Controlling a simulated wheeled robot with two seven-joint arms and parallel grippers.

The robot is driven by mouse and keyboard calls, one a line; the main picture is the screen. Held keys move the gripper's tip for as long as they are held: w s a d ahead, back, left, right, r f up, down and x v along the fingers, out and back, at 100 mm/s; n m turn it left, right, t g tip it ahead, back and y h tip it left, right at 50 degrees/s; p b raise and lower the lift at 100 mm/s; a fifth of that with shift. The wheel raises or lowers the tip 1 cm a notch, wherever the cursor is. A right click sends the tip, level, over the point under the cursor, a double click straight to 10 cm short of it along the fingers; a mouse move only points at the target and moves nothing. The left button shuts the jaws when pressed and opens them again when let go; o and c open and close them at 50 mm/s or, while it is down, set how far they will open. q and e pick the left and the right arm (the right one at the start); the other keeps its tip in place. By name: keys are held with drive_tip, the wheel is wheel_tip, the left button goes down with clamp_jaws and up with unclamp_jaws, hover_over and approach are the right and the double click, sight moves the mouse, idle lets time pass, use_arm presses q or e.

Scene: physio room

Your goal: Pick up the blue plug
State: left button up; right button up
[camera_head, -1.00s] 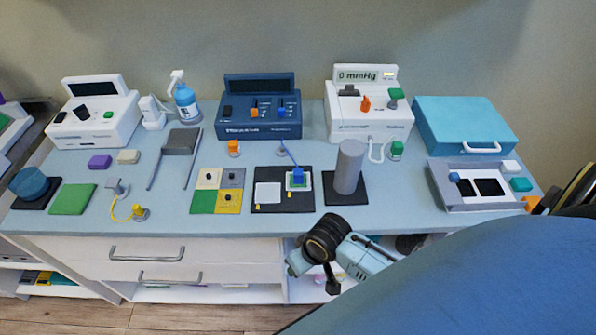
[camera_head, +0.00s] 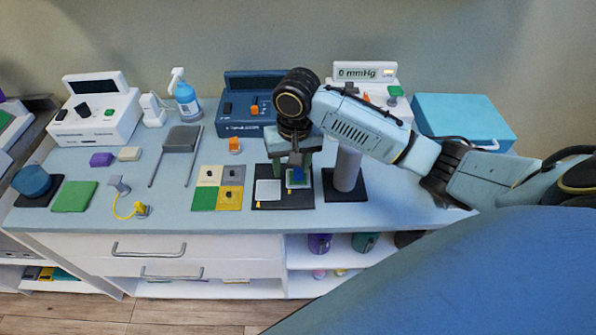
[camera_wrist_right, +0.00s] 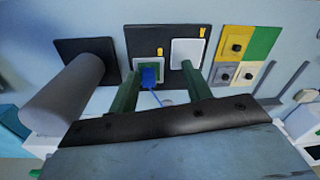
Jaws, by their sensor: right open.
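The blue plug (camera_head: 297,177) stands on a small white-and-green square on a black board (camera_head: 268,205). In the right wrist view, the blue plug (camera_wrist_right: 149,76) lies between my right gripper's fingers, closer to the left finger, and a thin blue cord runs from it. My right gripper (camera_head: 291,171) points down over the board, open, its fingers around the plug area and partly hiding it. The right wrist view also shows the open right gripper (camera_wrist_right: 160,80). Whether a finger touches the plug cannot be told. My left gripper is not in view.
A grey cylinder on a black base (camera_head: 347,172) stands close right of my gripper. The dark blue device (camera_head: 239,112) is behind it. The table's front strip is clear.

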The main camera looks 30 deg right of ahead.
drive_tip(key=w+d+r+m, duration=0.3)
drive_tip(key=d+r, duration=0.1)
hover_over(298, 169)
drive_tip(key=s, duration=0.1)
drive_tip(key=shift+g+h, duration=0.3)
drive_tip(key=f, duration=0.7)
drive_tip(key=shift+d+f+b, duration=0.1)
drive_tip(key=shift+d+b, duration=0.1)
drive_tip(key=shift+b, duration=0.2)
drive_tip(key=shift+w+a+f+b, duration=0.1)
drive_tip(key=shift+w+f+b, duration=0.15)
drive_tip(key=shift+f, duration=1.1)
drive_tip(key=shift+w+a+f+b, duration=0.1)
drive_tip(key=shift+w+f, duration=0.15)
drive_tip(key=shift+f, duration=1.1)
drive_tip(key=shift+c, duration=0.4)
drive_tip(key=c, duration=0.8)
